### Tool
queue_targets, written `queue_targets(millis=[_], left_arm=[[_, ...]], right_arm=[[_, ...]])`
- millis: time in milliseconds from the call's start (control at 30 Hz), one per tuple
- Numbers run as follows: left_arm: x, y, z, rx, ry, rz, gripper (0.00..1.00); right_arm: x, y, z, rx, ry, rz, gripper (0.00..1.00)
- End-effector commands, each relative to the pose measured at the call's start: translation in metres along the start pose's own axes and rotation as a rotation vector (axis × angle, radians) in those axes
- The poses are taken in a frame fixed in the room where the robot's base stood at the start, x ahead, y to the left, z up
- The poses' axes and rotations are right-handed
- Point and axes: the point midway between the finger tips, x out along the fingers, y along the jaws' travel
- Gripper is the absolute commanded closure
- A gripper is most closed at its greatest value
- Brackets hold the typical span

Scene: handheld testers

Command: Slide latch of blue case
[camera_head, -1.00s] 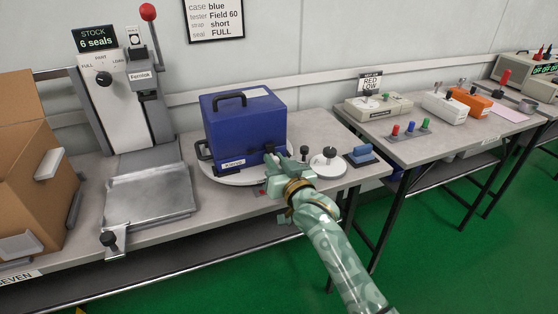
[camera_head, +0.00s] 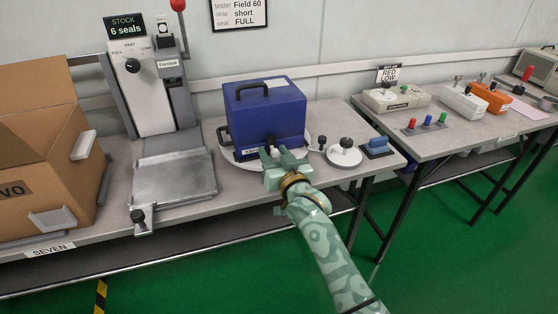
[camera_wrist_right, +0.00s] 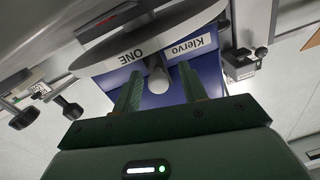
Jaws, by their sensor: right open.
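The blue case (camera_head: 262,108) stands on a round white turntable (camera_head: 312,141), its black handle on top. A small knob on its front, seemingly the latch's, shows pale in the right wrist view (camera_wrist_right: 158,78). My right gripper (camera_head: 278,155) is at the lower front of the case. In the wrist view its two fingers (camera_wrist_right: 160,70) are apart, one on each side of the knob; I cannot tell whether they touch it. The gripper partly hides the front in the head view. My left gripper is out of view.
A press with a lever (camera_head: 150,75) and a metal tray (camera_head: 174,178) are left of the case. A cardboard box (camera_head: 45,150) is at far left. A black-knobbed white disc (camera_head: 343,155) and a blue block (camera_head: 376,147) stand close on the right.

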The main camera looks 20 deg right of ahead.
Motion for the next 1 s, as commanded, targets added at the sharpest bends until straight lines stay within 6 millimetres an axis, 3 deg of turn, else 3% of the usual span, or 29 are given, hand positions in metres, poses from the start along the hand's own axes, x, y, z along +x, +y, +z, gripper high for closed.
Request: queue_targets(millis=[167,600,800,1000], left_arm=[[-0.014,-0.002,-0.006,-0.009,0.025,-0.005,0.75],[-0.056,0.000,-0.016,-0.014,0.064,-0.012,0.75],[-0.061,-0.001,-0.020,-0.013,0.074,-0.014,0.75],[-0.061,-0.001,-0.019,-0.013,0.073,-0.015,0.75]], right_arm=[[-0.024,-0.001,-0.006,-0.001,0.002,0.000,0.58],[-0.136,-0.001,-0.004,0.000,0.000,-0.001,0.58],[-0.158,-0.001,-0.001,0.000,0.000,-0.002,0.58],[-0.162,-0.001,0.001,0.000,-0.001,-0.002,0.58]])
